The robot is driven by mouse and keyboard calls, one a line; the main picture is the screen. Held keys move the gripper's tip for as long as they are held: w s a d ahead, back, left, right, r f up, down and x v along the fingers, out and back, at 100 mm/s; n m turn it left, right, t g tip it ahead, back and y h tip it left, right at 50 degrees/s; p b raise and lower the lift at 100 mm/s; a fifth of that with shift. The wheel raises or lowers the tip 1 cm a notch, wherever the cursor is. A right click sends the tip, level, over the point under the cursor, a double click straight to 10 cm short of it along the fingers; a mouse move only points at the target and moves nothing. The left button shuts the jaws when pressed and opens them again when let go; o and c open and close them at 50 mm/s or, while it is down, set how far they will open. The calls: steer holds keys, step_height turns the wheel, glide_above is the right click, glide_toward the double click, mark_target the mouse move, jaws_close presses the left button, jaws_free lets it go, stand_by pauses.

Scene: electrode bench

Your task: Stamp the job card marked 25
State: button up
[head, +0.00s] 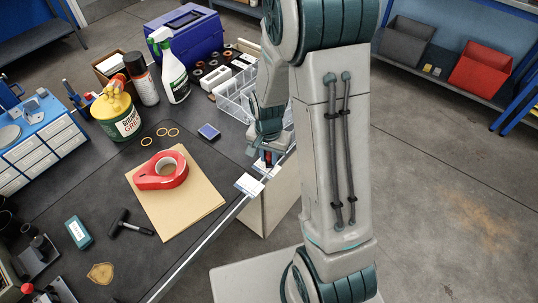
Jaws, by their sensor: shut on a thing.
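My gripper (267,150) is near the right edge of the dark bench, pointing down. It is shut on a small dark and red thing that looks like a stamp (267,159), mostly hidden by the fingers. Right below is a pale card (260,168); I cannot tell whether the stamp touches it. Another white card (249,185) lies just nearer, at the bench edge. The numbers on the cards are too small to read, so I cannot tell which is marked 25. A blue ink pad (208,131) lies left of the gripper.
A black hammer-like tool (130,226) and teal box (78,232) are at left. Bare bench lies around the ink pad.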

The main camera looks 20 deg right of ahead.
steer(key=shift+s, duration=0.1)
steer(key=shift+r+p, duration=2.6)
steer(key=shift+r, duration=0.95)
steer(key=shift+f, duration=0.1)
